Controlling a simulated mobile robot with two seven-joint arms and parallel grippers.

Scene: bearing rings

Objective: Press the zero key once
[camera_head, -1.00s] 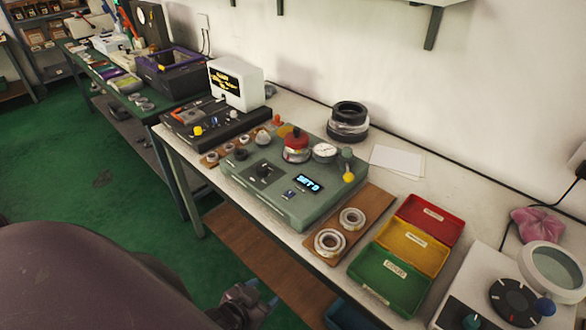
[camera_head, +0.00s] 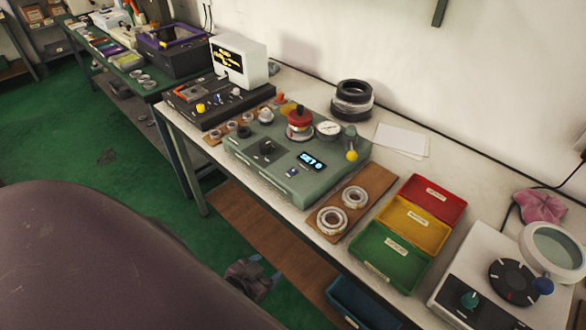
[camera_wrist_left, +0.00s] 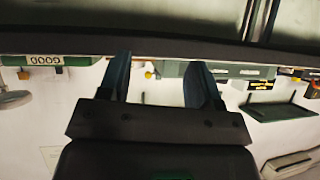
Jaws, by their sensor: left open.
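The grey-green measuring device (camera_head: 300,150) stands on the workbench, with a lit display (camera_head: 311,161) that seems to read "SET 0". A small key (camera_head: 291,172) sits on its top below the display; its marking is too small to read. A dark knob, a red-topped post and a round dial are also on it. My right gripper is not in view.
A brown board (camera_head: 328,234) with two bearing rings lies right of the device. Green, yellow and red trays (camera_head: 385,262) stand beside it. A black control unit (camera_head: 205,105) and a white display box (camera_head: 240,60) stand to the left. A lower shelf (camera_head: 250,215) is under the bench.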

